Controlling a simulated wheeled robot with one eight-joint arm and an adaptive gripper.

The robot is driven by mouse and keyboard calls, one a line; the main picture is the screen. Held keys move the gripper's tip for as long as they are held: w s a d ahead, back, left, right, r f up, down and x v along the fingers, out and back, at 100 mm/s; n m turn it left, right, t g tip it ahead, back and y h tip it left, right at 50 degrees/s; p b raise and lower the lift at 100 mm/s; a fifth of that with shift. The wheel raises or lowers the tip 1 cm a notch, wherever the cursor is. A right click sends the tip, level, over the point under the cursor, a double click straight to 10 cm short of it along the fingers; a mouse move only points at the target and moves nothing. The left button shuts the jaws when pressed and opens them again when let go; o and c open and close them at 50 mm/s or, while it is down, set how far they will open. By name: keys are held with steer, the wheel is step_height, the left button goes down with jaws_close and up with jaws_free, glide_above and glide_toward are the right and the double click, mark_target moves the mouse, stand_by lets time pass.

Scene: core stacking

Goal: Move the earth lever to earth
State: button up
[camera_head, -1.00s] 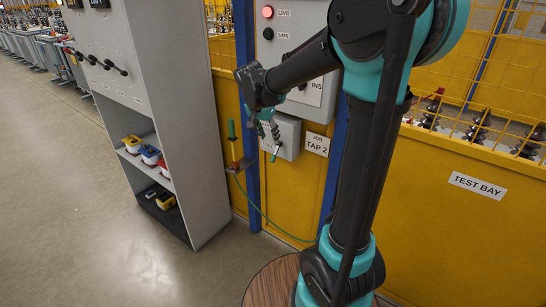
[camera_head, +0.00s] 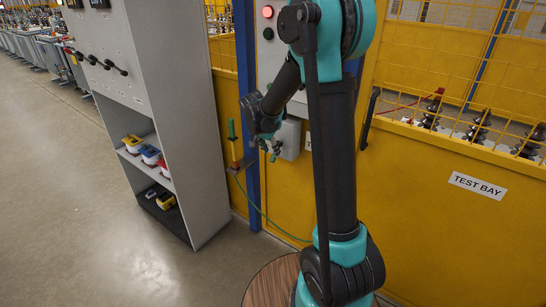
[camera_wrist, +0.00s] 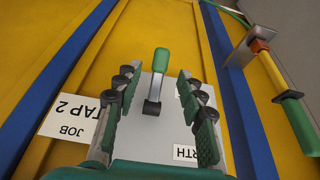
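The earth lever has a green handle (camera_wrist: 161,61) and a dark lower end on a grey plate; it stands close to upright in the wrist view. The grey box (camera_head: 290,139) carrying it shows in the head view, largely behind my gripper. My gripper (camera_wrist: 157,82) is open, with its two green-padded fingers on either side of the lever and a gap on both sides. A white label ending in "RTH" (camera_wrist: 186,153) is partly hidden by the right finger. In the head view my gripper (camera_head: 272,146) is in front of the box.
A "JOB TAP 2" label (camera_wrist: 74,116) is left of the plate in the wrist view. A green-handled yellow rod (camera_wrist: 273,72) stands at the right, with a green cable. A grey cabinet (camera_head: 209,150) is left of my arm; a red lamp (camera_head: 267,12) glows above.

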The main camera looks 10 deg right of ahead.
mark_target(273, 156)
steer(key=shift+x, duration=2.15)
jaws_close()
